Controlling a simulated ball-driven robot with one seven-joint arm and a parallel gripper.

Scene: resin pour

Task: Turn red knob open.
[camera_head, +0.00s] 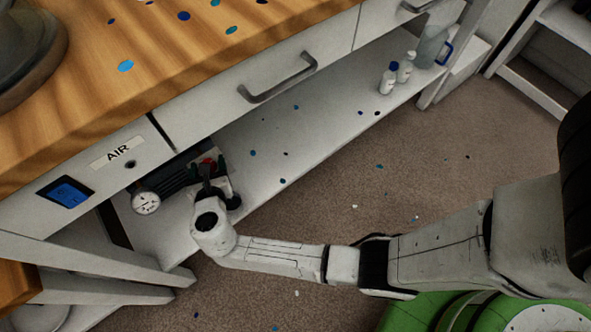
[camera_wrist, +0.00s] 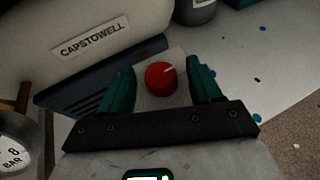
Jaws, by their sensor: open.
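The red knob (camera_wrist: 161,78) shows in the wrist view, round with a pale line on its top pointing up and to the right. My gripper (camera_wrist: 164,83) is open, with one green finger on each side of the knob and a visible gap to each. In the head view the red knob (camera_head: 208,162) is a small red patch under the bench, partly hidden by my gripper (camera_head: 207,172). I cannot tell whether the fingers reach down to the knob's height.
A pressure gauge (camera_head: 146,202) sits left of the knob, and it also shows in the wrist view (camera_wrist: 17,155). Above are the AIR panel with a blue switch (camera_head: 66,194) and the wooden bench top (camera_head: 190,60). White bottles (camera_head: 388,78) stand far right on the shelf (camera_head: 300,130).

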